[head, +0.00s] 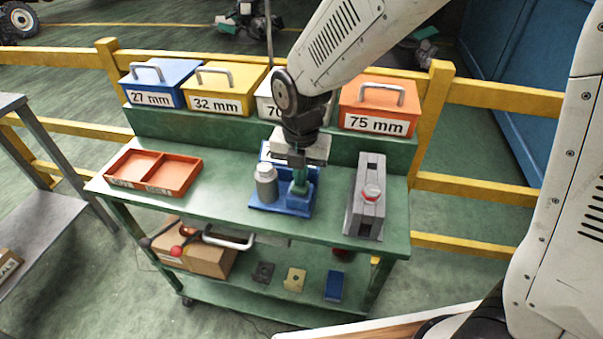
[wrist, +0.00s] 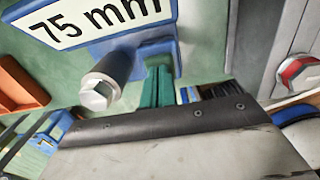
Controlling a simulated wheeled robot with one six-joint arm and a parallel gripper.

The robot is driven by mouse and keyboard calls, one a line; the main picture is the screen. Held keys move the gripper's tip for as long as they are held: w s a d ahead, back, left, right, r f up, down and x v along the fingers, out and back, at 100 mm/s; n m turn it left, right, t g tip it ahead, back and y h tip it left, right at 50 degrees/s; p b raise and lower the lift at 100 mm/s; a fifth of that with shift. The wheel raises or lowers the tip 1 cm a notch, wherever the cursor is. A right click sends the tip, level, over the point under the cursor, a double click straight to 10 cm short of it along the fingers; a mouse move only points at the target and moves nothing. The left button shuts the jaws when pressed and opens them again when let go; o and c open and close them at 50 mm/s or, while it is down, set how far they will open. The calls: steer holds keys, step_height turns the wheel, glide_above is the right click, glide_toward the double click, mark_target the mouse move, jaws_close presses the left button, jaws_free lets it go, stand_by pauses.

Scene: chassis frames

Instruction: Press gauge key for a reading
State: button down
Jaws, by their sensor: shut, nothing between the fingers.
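The blue gauge (head: 264,207) stands on the green bench top, with a grey bolt-like cylinder (head: 266,184) upright on its left part. Its blue-framed panel (wrist: 178,50) reads "75 mm" in the wrist view; my gripper mostly hides it in the head view. The cylinder's hexagonal end (wrist: 96,96) shows left of my fingers. My gripper (head: 299,190) points down over the right part of the gauge, with its green fingers (wrist: 157,86) together and empty. The fingertips hide what lies beneath them, so I cannot see the key or tell whether they touch it.
An orange divided tray (head: 188,178) lies left on the bench. A grey block with a red knob (head: 371,193) stands to the right. Behind are lidded boxes: blue 27 mm (head: 172,78), yellow 32 mm (head: 229,84), a partly hidden white one, and orange 75 mm (head: 372,96).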

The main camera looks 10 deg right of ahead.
steer(key=shift+s+f, duration=0.15)
step_height(320, 180, up, 14)
stand_by(0.4)
stand_by(0.5)
